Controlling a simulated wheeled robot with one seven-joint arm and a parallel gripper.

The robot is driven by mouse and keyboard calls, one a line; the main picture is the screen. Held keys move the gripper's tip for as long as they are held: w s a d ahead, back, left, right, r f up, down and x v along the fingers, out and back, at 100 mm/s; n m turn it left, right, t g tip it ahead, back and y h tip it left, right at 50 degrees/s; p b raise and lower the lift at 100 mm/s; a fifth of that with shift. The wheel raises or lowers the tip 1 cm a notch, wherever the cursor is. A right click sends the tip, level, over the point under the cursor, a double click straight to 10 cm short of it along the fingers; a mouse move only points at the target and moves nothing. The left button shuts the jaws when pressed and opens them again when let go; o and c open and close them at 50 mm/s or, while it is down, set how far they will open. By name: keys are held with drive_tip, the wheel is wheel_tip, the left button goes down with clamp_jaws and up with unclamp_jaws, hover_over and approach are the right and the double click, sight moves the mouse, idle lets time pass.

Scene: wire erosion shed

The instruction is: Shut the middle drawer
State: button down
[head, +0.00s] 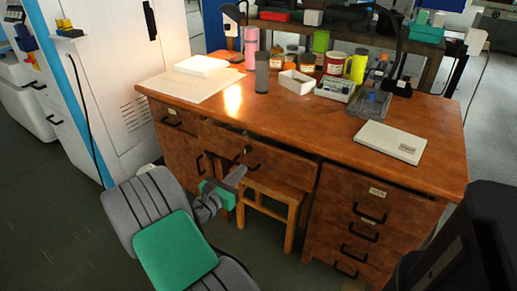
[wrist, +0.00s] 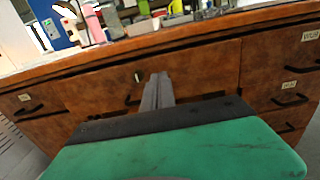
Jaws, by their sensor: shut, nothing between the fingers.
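The wooden desk (head: 300,125) has a wide middle drawer (head: 285,165) over its knee space. The drawer's front stands a little forward of the desk, with a dark gap along its top edge. It has a small lock and a dark handle (head: 252,165). My gripper (head: 241,170) is shut and empty, with its fingertips in front of the drawer near the handle. In the wrist view, the fingers (wrist: 158,88) point at the drawer front (wrist: 205,75), just right of the lock, partly covering the handle. I cannot tell whether they touch it.
A wooden stool (head: 270,189) stands under the middle drawer. Jars, a white tray (head: 297,82) and a closed laptop-like white box (head: 391,142) sit on top. A white cabinet (head: 110,70) stands left.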

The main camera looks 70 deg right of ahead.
sight(263, 148)
drive_tip(key=d, duration=0.3)
drive_tip(key=s+d+p, duration=0.1)
drive_tip(key=d, duration=0.6)
drive_tip(key=shift+s+d+f, duration=0.1)
drive_tip(key=shift+s+d, duration=0.15)
drive_tip(key=shift+s, duration=0.15)
drive_tip(key=shift+d, duration=0.45)
drive_tip(key=shift+s+d+r+p, duration=0.1)
drive_tip(key=shift+d+r+p, duration=0.05)
drive_tip(key=shift+d+p, duration=0.4)
drive_tip(key=shift+s+d+r+p, duration=0.1)
drive_tip(key=shift+d+p, duration=0.35)
drive_tip(key=shift+d, duration=0.15)
drive_tip(key=shift+d+f, duration=0.1)
drive_tip(key=shift+d, duration=0.1)
